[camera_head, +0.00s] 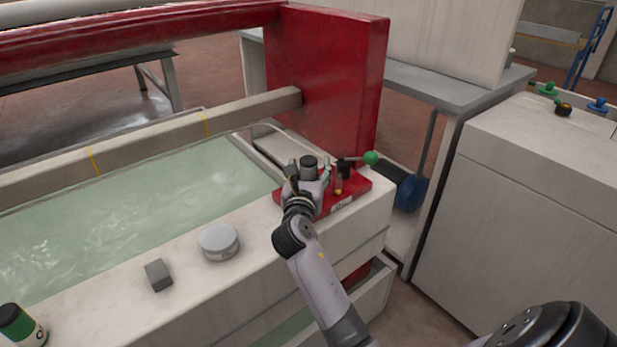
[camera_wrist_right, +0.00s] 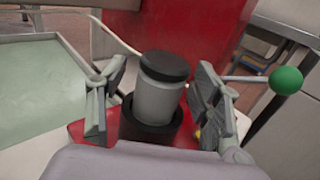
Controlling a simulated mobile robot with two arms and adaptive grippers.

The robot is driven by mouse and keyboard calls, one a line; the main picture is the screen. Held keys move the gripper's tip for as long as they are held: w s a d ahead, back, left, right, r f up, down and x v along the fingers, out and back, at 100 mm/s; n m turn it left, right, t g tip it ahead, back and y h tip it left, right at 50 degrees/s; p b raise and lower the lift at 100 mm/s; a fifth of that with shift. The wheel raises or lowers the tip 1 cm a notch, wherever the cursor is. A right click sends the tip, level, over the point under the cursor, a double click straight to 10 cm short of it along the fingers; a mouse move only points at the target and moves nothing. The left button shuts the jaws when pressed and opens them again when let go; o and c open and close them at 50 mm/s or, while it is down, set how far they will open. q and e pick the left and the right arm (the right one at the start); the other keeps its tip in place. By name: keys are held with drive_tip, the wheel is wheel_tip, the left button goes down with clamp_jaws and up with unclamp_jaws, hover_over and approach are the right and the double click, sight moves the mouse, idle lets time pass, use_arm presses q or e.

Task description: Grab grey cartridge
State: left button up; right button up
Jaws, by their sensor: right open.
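The grey cartridge (camera_wrist_right: 158,98) has a black cap and stands upright in a black round socket (camera_wrist_right: 150,129) on a red base (camera_head: 349,200). In the head view its dark cap (camera_head: 308,162) shows above my right gripper (camera_head: 307,178), which hides most of its body. In the right wrist view my right gripper (camera_wrist_right: 160,105) is open, with one finger on each side of the cartridge. A gap shows between each finger and the cartridge. My left gripper is not in view.
A lever with a green ball (camera_head: 370,158) stands right of the cartridge. A red post (camera_head: 330,85) rises behind.

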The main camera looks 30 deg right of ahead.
drive_tip(key=c, duration=1.2)
drive_tip(key=shift+c, duration=0.4)
drive_tip(key=shift+r, duration=0.15)
